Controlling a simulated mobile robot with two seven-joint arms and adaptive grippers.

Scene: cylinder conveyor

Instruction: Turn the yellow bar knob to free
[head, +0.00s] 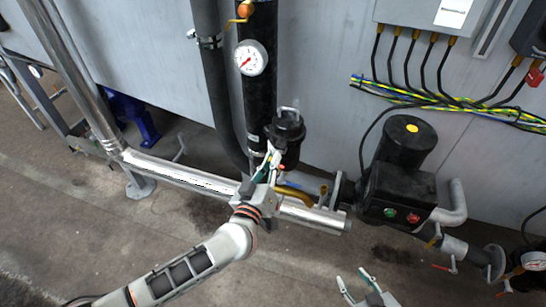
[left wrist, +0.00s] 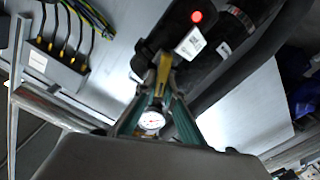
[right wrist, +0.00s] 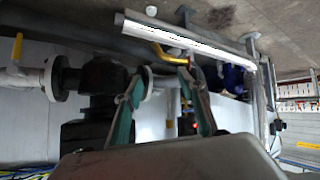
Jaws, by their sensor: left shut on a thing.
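The yellow bar knob (left wrist: 164,72) shows in the left wrist view on a black housing (left wrist: 178,48) with a red light and a white label. My left gripper (left wrist: 162,88) has its fingertips closed on the bar's two sides. In the head view my left gripper (head: 268,160) is at the black cylindrical unit (head: 288,130), and the knob is hidden there. My right gripper (head: 363,285) is low in the head view, open and empty. In the right wrist view its fingers (right wrist: 163,80) stand apart, with pipework behind them.
A silver pipe (head: 185,172) runs below my left gripper. A curved yellow handle (head: 295,193) lies close to its right. A pressure gauge (head: 251,58) is on the black pipe above. A black pump (head: 400,180) stands right. Cables hang at the upper right. The floor in front is clear.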

